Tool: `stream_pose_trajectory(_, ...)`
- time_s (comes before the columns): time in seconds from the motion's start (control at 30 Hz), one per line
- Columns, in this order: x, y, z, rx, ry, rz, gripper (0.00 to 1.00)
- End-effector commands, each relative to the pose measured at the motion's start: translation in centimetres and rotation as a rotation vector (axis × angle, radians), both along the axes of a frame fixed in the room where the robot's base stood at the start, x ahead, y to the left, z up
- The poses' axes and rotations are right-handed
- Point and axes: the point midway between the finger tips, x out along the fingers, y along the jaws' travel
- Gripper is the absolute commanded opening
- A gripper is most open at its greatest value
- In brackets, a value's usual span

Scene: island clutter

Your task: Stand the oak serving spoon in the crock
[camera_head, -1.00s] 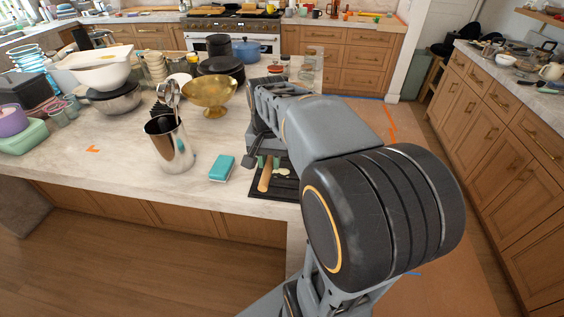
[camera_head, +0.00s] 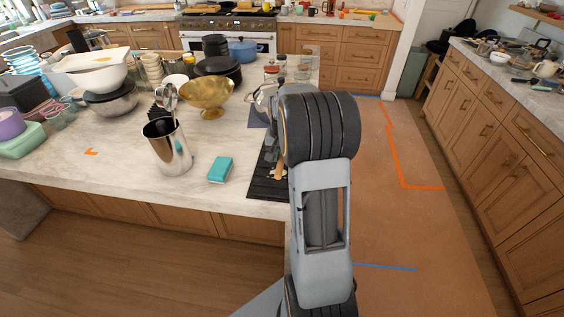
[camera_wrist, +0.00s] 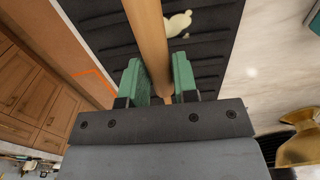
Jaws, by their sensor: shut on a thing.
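The oak serving spoon shows as a wooden shaft (camera_wrist: 148,30) running up from between the green finger pads in the wrist view. My gripper (camera_wrist: 160,78) is shut on it. In the head view a short piece of the spoon (camera_head: 279,170) shows beside my arm, over the black mat; my arm hides the rest and my gripper. I cannot tell whether the spoon touches the mat.
A black ribbed mat (camera_head: 264,187) lies at the island's right end. A teal block (camera_head: 220,169) lies between it and the crock. A brass bowl (camera_head: 208,97) stands behind the crock, and white and steel bowls (camera_head: 110,100) stand at the back left. The front counter (camera_head: 120,185) is mostly clear.

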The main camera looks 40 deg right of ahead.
Motion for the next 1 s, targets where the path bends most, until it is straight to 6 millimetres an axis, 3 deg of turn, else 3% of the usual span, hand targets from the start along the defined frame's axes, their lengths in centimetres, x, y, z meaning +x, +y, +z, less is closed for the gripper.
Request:
stream_pose_trajectory(0.3, 0.3, -0.3, -3.2, 0.001, 0.002, 0.000, 0.00)
stream_pose_trajectory(0.8, 0.3, -0.3, -4.2, 0.001, 0.001, 0.000, 0.00)
stream_pose_trajectory(0.83, 0.3, -0.3, -4.0, 0.001, 0.001, 0.000, 0.30)
stream_pose_trajectory(1.0, 0.2, -0.3, -4.0, 0.001, 0.001, 0.000, 0.47)
